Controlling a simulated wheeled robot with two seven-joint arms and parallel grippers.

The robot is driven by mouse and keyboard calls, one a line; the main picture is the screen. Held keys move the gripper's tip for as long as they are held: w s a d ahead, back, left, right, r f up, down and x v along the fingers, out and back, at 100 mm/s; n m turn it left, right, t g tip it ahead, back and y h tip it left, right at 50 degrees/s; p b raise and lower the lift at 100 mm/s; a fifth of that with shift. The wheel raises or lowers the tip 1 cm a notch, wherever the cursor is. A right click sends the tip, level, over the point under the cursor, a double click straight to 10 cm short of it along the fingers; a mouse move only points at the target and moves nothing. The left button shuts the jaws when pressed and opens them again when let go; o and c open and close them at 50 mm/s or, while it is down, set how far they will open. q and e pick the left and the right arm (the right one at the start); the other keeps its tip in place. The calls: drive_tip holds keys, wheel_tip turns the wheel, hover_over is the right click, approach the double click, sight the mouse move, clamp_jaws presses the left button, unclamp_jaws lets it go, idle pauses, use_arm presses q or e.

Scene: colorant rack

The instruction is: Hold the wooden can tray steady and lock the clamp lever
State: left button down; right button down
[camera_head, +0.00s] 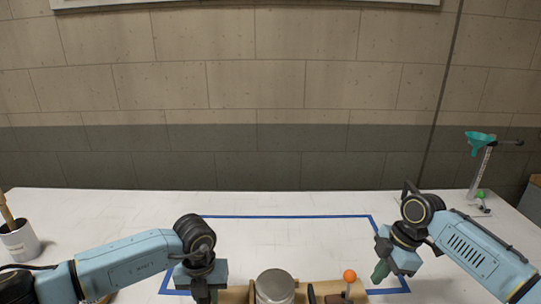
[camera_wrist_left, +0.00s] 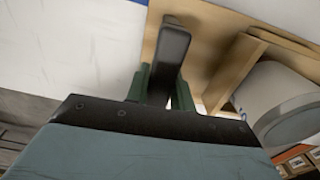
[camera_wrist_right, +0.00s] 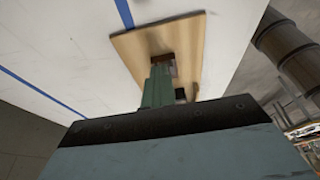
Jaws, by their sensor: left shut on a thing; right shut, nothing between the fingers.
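The wooden can tray (camera_head: 318,289) is at the bottom centre of the head view, partly cut off, with a metal can (camera_head: 275,286) on it. The clamp lever, with an orange ball knob (camera_head: 349,276), stands up near the tray's right end. My left gripper (camera_head: 203,292) is at the tray's left end. In the left wrist view its green fingers (camera_wrist_left: 165,80) are shut around a dark upright handle (camera_wrist_left: 173,45) on the tray (camera_wrist_left: 215,40). My right gripper (camera_head: 381,271) is shut and empty, right of the knob. In the right wrist view its fingers (camera_wrist_right: 158,85) overlap the tray's end (camera_wrist_right: 130,48); the knob is not visible there.
Blue tape (camera_head: 290,216) outlines a rectangle on the white table (camera_head: 120,208). A white pot (camera_head: 20,241) with a brush stands at far left. The table behind the tray is clear.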

drive_tip(key=c, duration=1.7)
unclamp_jaws()
drive_tip(key=shift+r, duration=0.1)
